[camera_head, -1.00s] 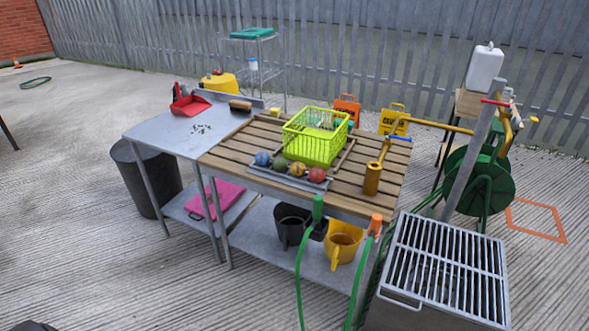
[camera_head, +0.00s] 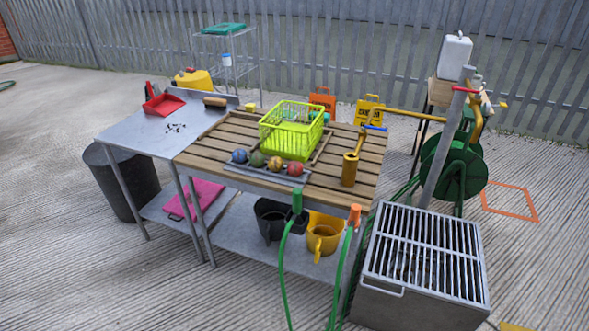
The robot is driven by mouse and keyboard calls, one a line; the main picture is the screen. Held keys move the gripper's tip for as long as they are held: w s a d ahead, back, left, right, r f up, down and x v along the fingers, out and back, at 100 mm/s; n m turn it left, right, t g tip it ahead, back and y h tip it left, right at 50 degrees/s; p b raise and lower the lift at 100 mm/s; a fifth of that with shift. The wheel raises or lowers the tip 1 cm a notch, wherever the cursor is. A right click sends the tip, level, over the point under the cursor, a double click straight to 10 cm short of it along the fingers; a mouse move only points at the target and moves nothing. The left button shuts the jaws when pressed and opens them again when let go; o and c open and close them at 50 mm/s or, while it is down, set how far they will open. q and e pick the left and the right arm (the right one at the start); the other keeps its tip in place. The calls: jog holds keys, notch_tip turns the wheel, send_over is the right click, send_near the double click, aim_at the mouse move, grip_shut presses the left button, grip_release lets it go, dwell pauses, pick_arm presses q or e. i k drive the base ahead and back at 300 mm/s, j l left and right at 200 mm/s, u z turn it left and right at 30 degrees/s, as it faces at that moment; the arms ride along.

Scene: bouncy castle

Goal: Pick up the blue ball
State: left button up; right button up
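The blue ball (camera_head: 239,156) sits at the left end of a row of balls on a grey tray (camera_head: 262,177) at the front of the slatted wooden table (camera_head: 205,150). To its right are a green ball (camera_head: 257,159), an orange-brown ball (camera_head: 276,163) and a red ball (camera_head: 295,168). A yellow-green basket (camera_head: 290,140) stands just behind the row. Neither of my grippers shows in the view.
A metal table (camera_head: 140,135) with a red dustpan (camera_head: 164,104) adjoins on the left. A grated metal box (camera_head: 415,310) and a slanted post (camera_head: 445,150) stand at the right. Green hoses (camera_head: 283,275) hang at the table's front. The ground at the front left is open.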

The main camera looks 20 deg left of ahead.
aim_at(238, 156)
jog(key=i+l, duration=0.3)
jog(key=l, duration=0.15)
jog(key=i+l, duration=0.35)
jog(key=j, duration=0.3)
jog(key=i+j+u, duration=0.1)
jog(key=j, duration=0.15)
